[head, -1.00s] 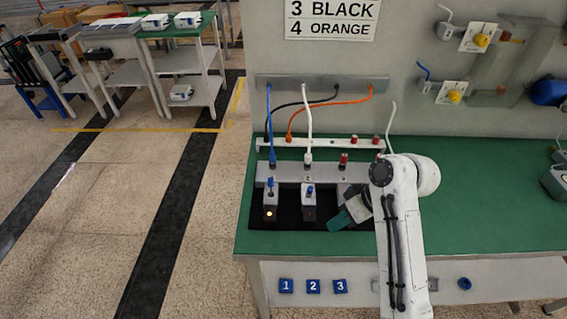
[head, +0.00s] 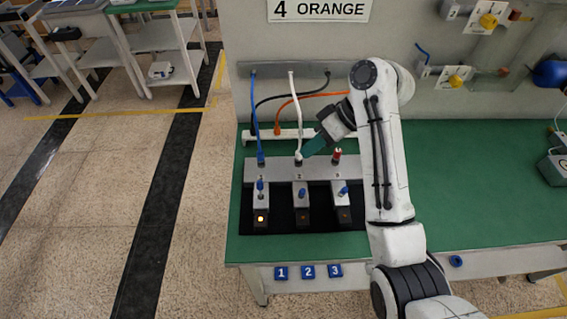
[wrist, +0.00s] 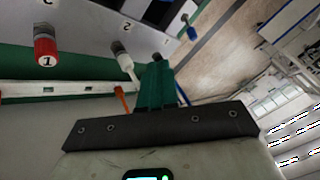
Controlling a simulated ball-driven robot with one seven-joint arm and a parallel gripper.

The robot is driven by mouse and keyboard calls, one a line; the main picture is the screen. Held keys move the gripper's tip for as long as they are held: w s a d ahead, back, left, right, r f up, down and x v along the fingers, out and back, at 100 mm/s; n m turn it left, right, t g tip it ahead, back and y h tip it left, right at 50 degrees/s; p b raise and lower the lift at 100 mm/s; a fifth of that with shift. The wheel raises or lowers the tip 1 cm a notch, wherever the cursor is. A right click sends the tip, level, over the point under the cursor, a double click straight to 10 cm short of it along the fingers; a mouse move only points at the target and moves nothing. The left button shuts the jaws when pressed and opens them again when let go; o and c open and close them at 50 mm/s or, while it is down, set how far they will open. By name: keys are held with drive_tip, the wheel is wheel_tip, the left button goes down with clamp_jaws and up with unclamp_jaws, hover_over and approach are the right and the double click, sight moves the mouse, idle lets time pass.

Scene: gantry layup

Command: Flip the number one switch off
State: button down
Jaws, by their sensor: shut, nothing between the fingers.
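Three grey switch boxes with blue levers stand on a black mat (head: 286,222): left (head: 260,197), middle (head: 301,201) and right (head: 344,200). The left one has a glowing amber lamp (head: 260,218); the other two lamps look dark. Blue tags 1 (head: 281,273), 2 (head: 308,272) and 3 (head: 335,270) sit on the bench front. My gripper (head: 314,147), with green fingers, is shut and empty, behind the switches beside the white plug (head: 299,158). Its fingers show in the wrist view (wrist: 157,84); whether they touch the white plug I cannot tell.
A grey socket block (head: 318,171) behind the switches carries a blue plug (head: 261,158) and a red cap (head: 337,155); the red cap shows a 1 in the wrist view (wrist: 46,46). Cables hang behind.

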sight(260, 189)
drive_tip(key=p+x, duration=0.1)
drive_tip(key=x, duration=0.7)
drive_tip(key=shift+a+f, duration=0.3)
drive_tip(key=s+a+p, duration=0.1)
drive_tip(key=a+p, duration=0.1)
drive_tip(key=shift+s+a, duration=0.65)
drive_tip(key=shift+a, duration=0.2)
drive_tip(key=shift+f, duration=0.15)
